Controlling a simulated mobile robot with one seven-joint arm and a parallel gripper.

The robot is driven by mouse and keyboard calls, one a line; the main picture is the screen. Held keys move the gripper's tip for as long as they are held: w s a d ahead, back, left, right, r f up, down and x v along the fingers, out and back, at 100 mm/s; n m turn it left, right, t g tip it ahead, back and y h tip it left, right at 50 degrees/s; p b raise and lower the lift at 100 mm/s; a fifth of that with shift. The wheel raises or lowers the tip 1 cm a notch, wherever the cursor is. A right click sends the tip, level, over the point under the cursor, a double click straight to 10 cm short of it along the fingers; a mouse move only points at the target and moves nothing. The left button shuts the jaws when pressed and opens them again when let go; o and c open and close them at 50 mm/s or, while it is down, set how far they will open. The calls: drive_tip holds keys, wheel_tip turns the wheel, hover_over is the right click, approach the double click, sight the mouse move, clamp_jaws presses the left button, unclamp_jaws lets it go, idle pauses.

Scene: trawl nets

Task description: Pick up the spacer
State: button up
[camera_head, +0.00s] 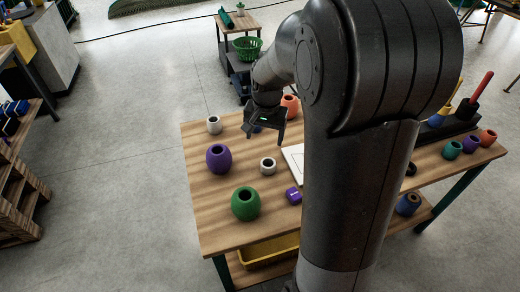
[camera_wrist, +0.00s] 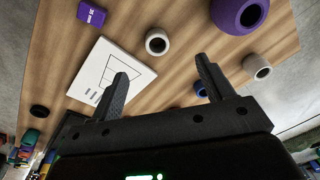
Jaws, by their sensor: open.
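Two short pale hollow cylinders could be the spacer, and I cannot tell which is meant. One pale ring (camera_head: 268,170) stands near the middle of the table and also shows in the wrist view (camera_wrist: 157,51), just beyond the gap between my fingers. The other pale cylinder (camera_head: 213,129) stands near the far left corner, and at the right in the wrist view (camera_wrist: 250,62). My gripper (camera_head: 265,138) is open and empty above the table, on the far side of the middle ring. Its two fingers (camera_wrist: 162,72) are wide apart in the wrist view.
A purple float (camera_head: 218,164), a green float (camera_head: 245,210) and a purple box (camera_head: 293,196) stand around the middle ring on the wooden table (camera_head: 215,235). A white printed board (camera_head: 292,165) lies to its right. A small blue piece (camera_wrist: 200,90) is near one finger.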

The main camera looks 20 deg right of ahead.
drive_tip(key=m+g, duration=0.1)
drive_tip(key=m, duration=0.1)
hover_over(268, 163)
drive_tip(key=s+a, duration=0.2)
wheel_tip(268, 163, down, 8)
drive_tip(key=r, duration=0.1)
drive_tip(key=f, duration=0.5)
drive_tip(key=shift+w+d+f, duration=0.15)
drive_tip(key=shift+d+f, duration=0.15)
drive_tip(key=shift+f, duration=0.1)
drive_tip(key=shift+d+f, duration=0.2)
drive_tip(key=shift+f, duration=1.15)
drive_tip(key=shift+d+f, duration=0.15)
drive_tip(key=shift+f, duration=1.2)
drive_tip(key=shift+c, duration=0.3)
drive_tip(key=c, duration=1)
drive_tip(key=shift+r, duration=0.1)
